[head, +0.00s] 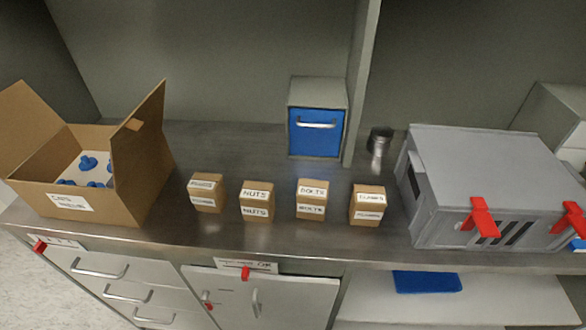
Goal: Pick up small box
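Several small brown cardboard boxes stand upright in a row on the metal counter. The leftmost small box (207,192) has white labels too small to read. The box to its right (257,202) is labelled NUTS, and the one after it (311,199) is labelled BOLTS. The rightmost small box (367,205) has labels I cannot read clearly. The boxes stand apart from each other, with narrow gaps between. My gripper is not in view.
A large open cardboard box (95,205) with blue-topped items stands left. A grey case with red latches (470,180) stands right. A blue-fronted drawer unit (316,130) and a small metal cylinder (380,141) are behind. The counter's front edge is close to the small boxes.

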